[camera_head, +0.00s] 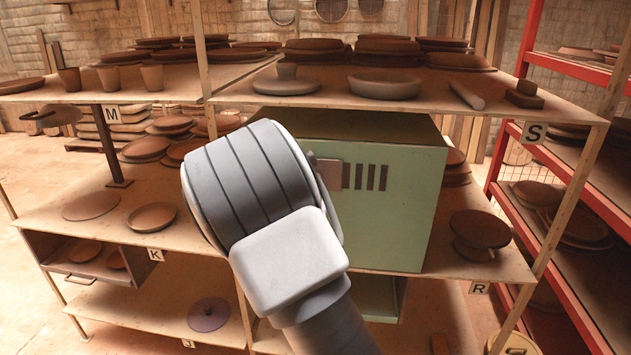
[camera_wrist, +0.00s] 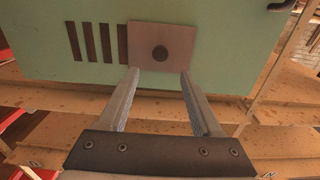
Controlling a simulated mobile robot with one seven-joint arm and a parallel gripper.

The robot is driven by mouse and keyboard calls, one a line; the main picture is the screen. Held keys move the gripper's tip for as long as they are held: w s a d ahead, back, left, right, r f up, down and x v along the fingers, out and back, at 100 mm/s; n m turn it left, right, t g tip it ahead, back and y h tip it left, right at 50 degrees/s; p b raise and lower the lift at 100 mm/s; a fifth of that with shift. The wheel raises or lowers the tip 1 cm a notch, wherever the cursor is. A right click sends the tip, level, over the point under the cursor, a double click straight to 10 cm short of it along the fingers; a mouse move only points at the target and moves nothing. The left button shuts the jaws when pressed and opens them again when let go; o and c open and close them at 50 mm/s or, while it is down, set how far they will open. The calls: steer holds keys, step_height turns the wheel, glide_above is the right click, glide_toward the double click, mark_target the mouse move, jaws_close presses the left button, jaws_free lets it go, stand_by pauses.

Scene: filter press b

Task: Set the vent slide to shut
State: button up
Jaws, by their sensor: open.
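The vent slide is a flat grey-brown plate (camera_wrist: 178,35) with a round dark knob (camera_wrist: 160,53) on the front of a pale green cabinet (camera_wrist: 220,70). Several dark vent slots (camera_wrist: 90,42) lie uncovered beside the plate, to its left in the wrist view. In the head view, the slide (camera_head: 331,174) is partly hidden by my arm, with the open slots (camera_head: 371,177) to its right. My gripper (camera_wrist: 159,74) is open and empty, its fingertips in front of the plate's edge. The knob lies in line with the gap, just beyond the tips; I cannot tell whether anything touches.
The cabinet (camera_head: 412,210) stands on a wooden shelf, under a board (camera_head: 330,98) carrying clay plates and bowls. A dark pedestal dish (camera_head: 480,230) stands right of it. A red rack (camera_head: 560,185) is at far right.

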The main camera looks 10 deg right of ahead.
steer(key=p+x, duration=0.1)
steer(key=x, duration=0.7)
steer(key=shift+s, duration=0.1)
jaws_close()
stand_by(1.2)
